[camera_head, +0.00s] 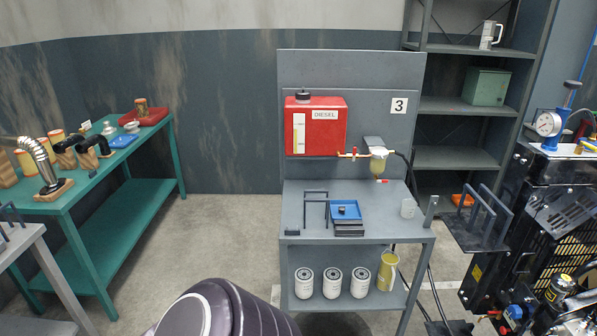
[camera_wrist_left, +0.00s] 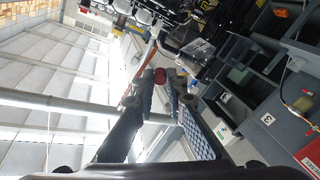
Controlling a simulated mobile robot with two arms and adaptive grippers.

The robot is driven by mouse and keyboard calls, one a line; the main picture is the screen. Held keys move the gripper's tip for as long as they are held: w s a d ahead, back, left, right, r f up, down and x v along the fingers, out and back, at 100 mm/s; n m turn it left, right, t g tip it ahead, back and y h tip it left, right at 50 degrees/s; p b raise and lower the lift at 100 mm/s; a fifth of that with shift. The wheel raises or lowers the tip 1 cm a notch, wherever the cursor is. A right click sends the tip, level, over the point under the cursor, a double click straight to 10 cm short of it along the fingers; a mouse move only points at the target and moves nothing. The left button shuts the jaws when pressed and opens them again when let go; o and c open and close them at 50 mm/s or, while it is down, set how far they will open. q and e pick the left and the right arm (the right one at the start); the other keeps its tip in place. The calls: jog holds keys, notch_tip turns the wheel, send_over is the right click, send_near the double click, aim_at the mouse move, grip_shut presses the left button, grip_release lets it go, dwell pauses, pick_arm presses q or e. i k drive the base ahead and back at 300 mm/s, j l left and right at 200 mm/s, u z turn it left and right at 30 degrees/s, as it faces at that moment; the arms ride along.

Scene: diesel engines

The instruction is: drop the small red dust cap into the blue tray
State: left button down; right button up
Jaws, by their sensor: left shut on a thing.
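My left gripper (camera_wrist_left: 163,84) shows only in the left wrist view. Its two fingers are closed on the small red dust cap (camera_wrist_left: 160,76), which sits between the fingertips. The head view does not show the left gripper or the cap. My right gripper is in neither view.
The grey workbench (camera_head: 300,226) holds a thin dark frame beside the tray and a translucent cup (camera_head: 408,208). A red diesel tank (camera_head: 320,135) and a filter bowl (camera_head: 378,164) hang above. A green table (camera_head: 125,215) stands left, an engine (camera_head: 550,230) right.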

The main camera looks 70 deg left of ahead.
aim_at(348, 211)
jog(key=i+j+u, duration=0.55)
jog(key=j+u, duration=0.2)
jog(key=j, duration=0.15)
jog(key=i+j+u, duration=0.35)
jog(key=i+l+u, duration=0.2)
jog(key=l, duration=0.25)
jog(key=i+l+u, duration=0.2)
jog(key=l, duration=0.3)
jog(key=l+u, duration=0.2)
jog(key=l, duration=0.25)
jog(key=l+u, duration=0.2)
jog(key=l, duration=0.3)
jog(key=i, duration=0.05)
